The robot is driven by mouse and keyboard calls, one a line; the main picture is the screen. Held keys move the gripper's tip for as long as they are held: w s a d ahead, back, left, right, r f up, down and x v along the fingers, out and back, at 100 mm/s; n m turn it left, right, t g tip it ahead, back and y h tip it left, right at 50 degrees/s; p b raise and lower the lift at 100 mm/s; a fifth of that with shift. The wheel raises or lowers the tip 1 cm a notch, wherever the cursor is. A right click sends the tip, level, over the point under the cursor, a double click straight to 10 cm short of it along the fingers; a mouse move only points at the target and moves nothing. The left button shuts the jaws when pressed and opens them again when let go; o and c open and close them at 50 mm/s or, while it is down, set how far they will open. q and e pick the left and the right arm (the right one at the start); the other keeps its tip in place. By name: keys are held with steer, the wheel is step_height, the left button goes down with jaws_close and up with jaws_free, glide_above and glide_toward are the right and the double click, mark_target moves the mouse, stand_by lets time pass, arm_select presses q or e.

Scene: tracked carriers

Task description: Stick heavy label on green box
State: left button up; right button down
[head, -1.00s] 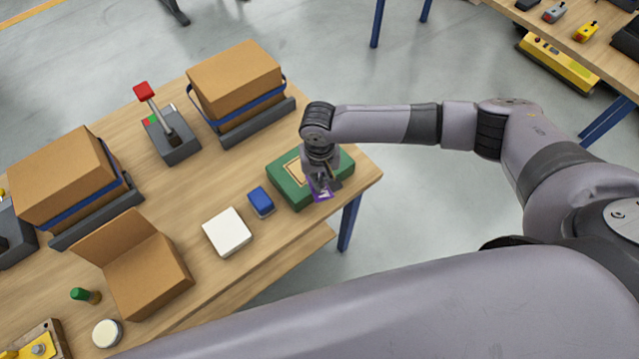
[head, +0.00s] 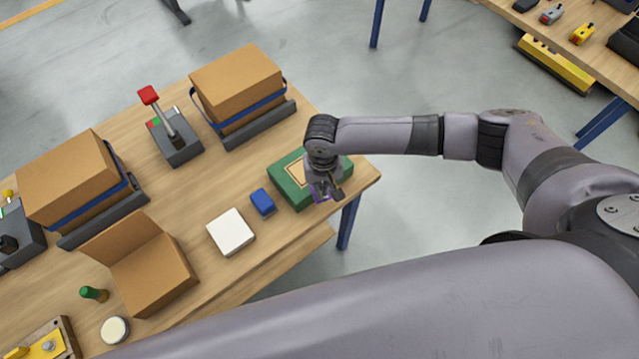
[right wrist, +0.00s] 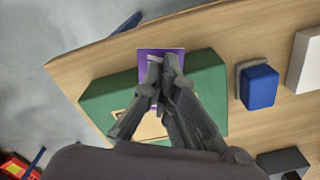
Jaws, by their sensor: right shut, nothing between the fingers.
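The green box (head: 284,183) lies at the right end of the wooden table, with a tan framed patch on its top. It also shows in the right wrist view (right wrist: 108,98). My right gripper (head: 325,192) is over the box's near edge. In the right wrist view its fingertips (right wrist: 165,66) are together, with nothing between them. A purple label (right wrist: 149,56) is at the fingertips, by the box edge. The fingers cover part of it, and I cannot tell whether it lies flat on the box. My left gripper is not in view.
Left of the green box are a blue block (head: 262,202) and a white block (head: 231,232). An open cardboard box (head: 153,276), strapped cartons (head: 236,83) and a red-topped lever device (head: 176,146) stand farther left. Floor lies beyond the table's right end.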

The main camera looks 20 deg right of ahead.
steer(key=s+p, duration=0.5)
steer(key=s, duration=0.1)
steer(key=shift+s+d, duration=0.15)
steer(key=shift+s, duration=0.2)
stand_by(0.5)
steer(key=shift+f, duration=0.15)
steer(key=shift+f, duration=0.25)
steer(key=shift+w+b, duration=0.8)
steer(key=shift+w, duration=2.1)
stand_by(0.4)
steer(key=shift+w+a+b, duration=0.15)
steer(key=shift+w+b, duration=0.5)
steer(key=shift+w, duration=0.75)
steer(key=shift+w+a+b, duration=0.1)
steer(key=shift+w+b, duration=0.5)
steer(key=shift+w, duration=0.75)
